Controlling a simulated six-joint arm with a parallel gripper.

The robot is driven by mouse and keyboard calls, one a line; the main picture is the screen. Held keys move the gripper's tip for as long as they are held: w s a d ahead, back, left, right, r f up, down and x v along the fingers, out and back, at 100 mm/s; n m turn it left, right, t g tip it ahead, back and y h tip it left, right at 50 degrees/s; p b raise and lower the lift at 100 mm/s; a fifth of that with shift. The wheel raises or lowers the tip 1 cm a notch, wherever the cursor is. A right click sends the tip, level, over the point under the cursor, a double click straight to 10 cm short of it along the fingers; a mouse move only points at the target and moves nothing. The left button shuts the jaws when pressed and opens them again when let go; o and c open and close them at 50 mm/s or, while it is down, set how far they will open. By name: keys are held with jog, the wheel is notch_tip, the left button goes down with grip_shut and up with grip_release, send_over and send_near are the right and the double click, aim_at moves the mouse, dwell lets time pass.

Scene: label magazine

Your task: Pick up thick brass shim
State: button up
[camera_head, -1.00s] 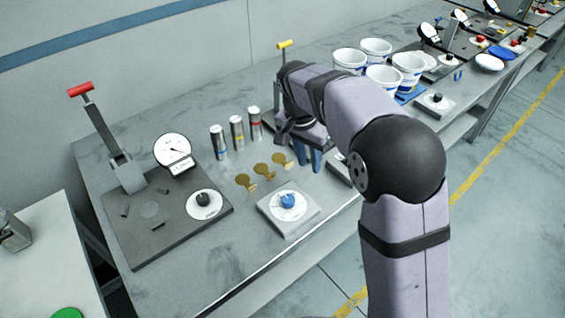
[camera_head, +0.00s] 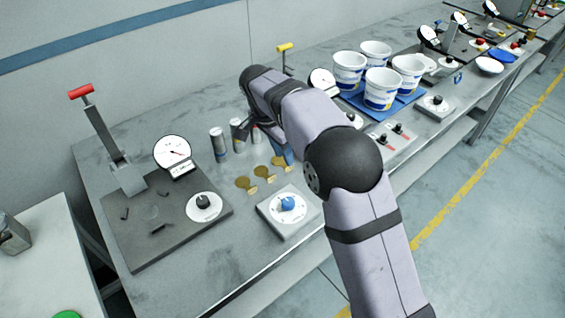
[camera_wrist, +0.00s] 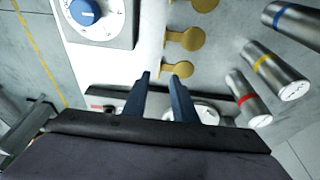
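Three flat brass shims with round heads and narrow tabs lie in a row on the grey bench: a left one (camera_head: 246,184), a middle one (camera_head: 264,173) and a right one (camera_head: 279,162). I cannot tell which is thick. The wrist view shows the near shim (camera_wrist: 180,69), the middle shim (camera_wrist: 188,39) and part of the far shim (camera_wrist: 205,4). My gripper (camera_wrist: 160,80) is open and empty, its two blue fingers apart. The right fingertip is close to the near shim; I cannot tell if they touch. In the head view my arm partly hides the fingers.
Silver cylinders with blue (camera_wrist: 291,24), yellow (camera_wrist: 270,66) and red (camera_wrist: 248,98) bands stand beside the shims. A blue-knob dial box (camera_head: 289,212) is in front. A dark plate with a gauge (camera_head: 172,150) is left. White tubs (camera_head: 382,88) stand on a blue mat to the right.

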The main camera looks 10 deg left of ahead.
aim_at(282, 161)
jog(key=shift+p+x, duration=1)
jog(key=shift+x, duration=1.6)
jog(key=shift+d, duration=0.1)
grip_shut()
